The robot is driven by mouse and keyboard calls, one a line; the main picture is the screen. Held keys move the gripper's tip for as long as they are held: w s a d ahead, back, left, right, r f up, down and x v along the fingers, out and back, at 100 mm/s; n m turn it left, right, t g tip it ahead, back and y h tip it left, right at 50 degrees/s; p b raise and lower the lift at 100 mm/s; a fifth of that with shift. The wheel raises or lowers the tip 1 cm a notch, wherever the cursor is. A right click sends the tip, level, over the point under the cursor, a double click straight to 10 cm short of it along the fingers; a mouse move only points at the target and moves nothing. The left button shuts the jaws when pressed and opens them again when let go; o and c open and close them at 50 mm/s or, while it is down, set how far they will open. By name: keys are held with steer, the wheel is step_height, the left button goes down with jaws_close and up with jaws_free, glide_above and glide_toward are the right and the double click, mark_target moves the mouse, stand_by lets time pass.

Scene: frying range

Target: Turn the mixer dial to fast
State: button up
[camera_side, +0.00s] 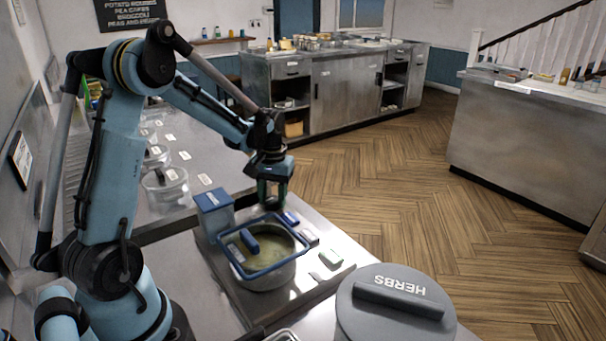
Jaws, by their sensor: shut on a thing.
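The mixer stands on a metal counter: a round pot (268,275) with a pale green mix in it, a blue frame (243,268) around its rim and a blue box (214,212) at its back left. My gripper (272,198) points down just behind the pot, right of the blue box. It is shut on a small dark thing that seems to be the mixer dial. The fingers largely hide it, and its setting cannot be read.
A large grey herbs bin (390,315) stands in front at right. Lidded clear containers (166,186) stand behind at left. Open wooden floor lies right of the counter.

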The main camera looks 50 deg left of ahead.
mark_target(273, 200)
steer(key=m, duration=0.4)
steer(key=shift+m, duration=1.8)
steer(key=o, duration=1.1)
steer(key=shift+c, duration=0.2)
steer(key=shift+r, duration=0.1)
step_height(273, 200, up, 12)
steer(key=shift+d, duration=0.15)
steer(key=shift+d, duration=0.1)
